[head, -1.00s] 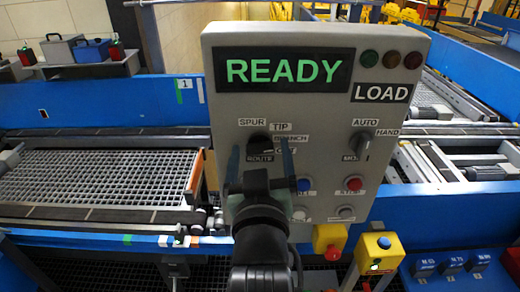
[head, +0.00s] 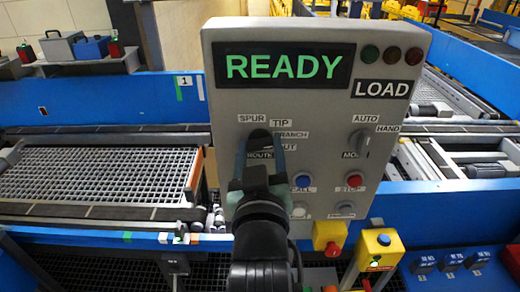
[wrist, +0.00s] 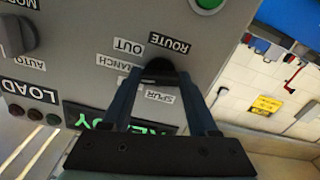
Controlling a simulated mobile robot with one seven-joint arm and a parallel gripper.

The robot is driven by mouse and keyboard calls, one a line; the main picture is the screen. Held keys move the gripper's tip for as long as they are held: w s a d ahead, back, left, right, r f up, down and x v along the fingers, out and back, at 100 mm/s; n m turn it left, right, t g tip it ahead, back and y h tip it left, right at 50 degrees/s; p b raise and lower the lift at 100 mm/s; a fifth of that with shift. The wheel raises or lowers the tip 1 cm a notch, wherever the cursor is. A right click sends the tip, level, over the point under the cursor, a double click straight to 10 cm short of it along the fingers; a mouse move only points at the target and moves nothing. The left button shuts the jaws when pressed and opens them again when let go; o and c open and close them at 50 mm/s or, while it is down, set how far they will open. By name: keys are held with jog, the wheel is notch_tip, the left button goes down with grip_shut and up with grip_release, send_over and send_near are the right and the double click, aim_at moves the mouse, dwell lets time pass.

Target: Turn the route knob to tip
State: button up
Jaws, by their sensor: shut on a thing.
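The route knob (head: 260,134) is a dark knob on the left of the grey control panel (head: 225,105). Labels SPUR, TIP (head: 281,123), BRANCH and OUT stand around it, with ROUTE below. My gripper (head: 260,147) is shut on the knob, one finger on each side. In the wrist view, my gripper (wrist: 156,84) also spans the knob (wrist: 159,68), and the picture is upside down. The fingers hide much of the knob, so I cannot tell which label it points at. The panel's screen (head: 282,68) reads READY in green.
The mode knob (head: 360,143), a blue button (head: 303,181) and a red button (head: 354,180) are close by on the panel. A mesh tray (head: 95,175) lies on the conveyor at left. A yellow box with a blue button (head: 383,241) stands low at right.

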jog(key=n+b, duration=0.1)
jog(key=n, duration=0.3)
jog(key=shift+f, duration=0.1)
jog(key=shift+n+b, duration=0.55)
jog(key=shift+n, duration=1.05)
jog(key=o, duration=1.4)
jog(key=shift+s, duration=0.15)
